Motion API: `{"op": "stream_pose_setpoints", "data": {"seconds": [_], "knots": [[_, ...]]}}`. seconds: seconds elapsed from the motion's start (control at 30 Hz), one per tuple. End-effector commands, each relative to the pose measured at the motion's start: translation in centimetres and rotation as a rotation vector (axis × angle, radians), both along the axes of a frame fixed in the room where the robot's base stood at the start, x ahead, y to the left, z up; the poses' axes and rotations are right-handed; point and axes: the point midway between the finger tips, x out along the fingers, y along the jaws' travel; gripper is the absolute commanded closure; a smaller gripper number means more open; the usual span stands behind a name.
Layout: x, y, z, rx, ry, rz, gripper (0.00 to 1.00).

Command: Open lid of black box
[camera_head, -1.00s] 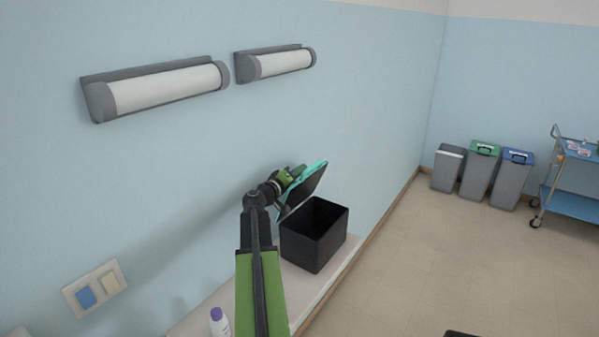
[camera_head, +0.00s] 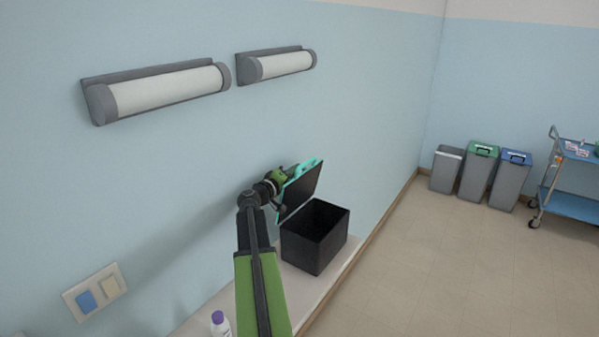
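The black box (camera_head: 315,243) stands on a pale counter against the wall, with its top open and its dark inside showing. Its lid (camera_head: 301,191), black with a teal edge, is raised and tilted up on the wall side of the box. My gripper (camera_head: 287,176) is at the upper edge of the lid, by its teal handle part, on the side toward the wall. The fingers are small and partly hidden by the lid, so I cannot tell whether they are shut on it.
A white bottle with a purple cap (camera_head: 219,324) stands on the counter (camera_head: 318,284) near my arm. A wall switch plate (camera_head: 95,292) is at lower left. Several bins (camera_head: 480,175) and a blue trolley (camera_head: 569,204) are far right. The floor between is clear.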

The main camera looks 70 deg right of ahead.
Motion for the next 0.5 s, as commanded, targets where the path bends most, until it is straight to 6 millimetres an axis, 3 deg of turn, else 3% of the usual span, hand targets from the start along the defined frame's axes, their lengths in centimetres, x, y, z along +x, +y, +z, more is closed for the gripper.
{"op": "stream_pose_setpoints", "data": {"seconds": [0.07,0.1,0.2,0.5], "knots": [[0.02,0.06,-0.04,0.000,-0.001,-0.001,1.00],[0.08,0.10,-0.03,0.000,-0.001,-0.001,0.79],[0.23,0.19,-0.03,0.000,-0.001,0.001,0.66],[0.38,0.37,-0.02,0.000,0.000,0.004,0.64]]}}
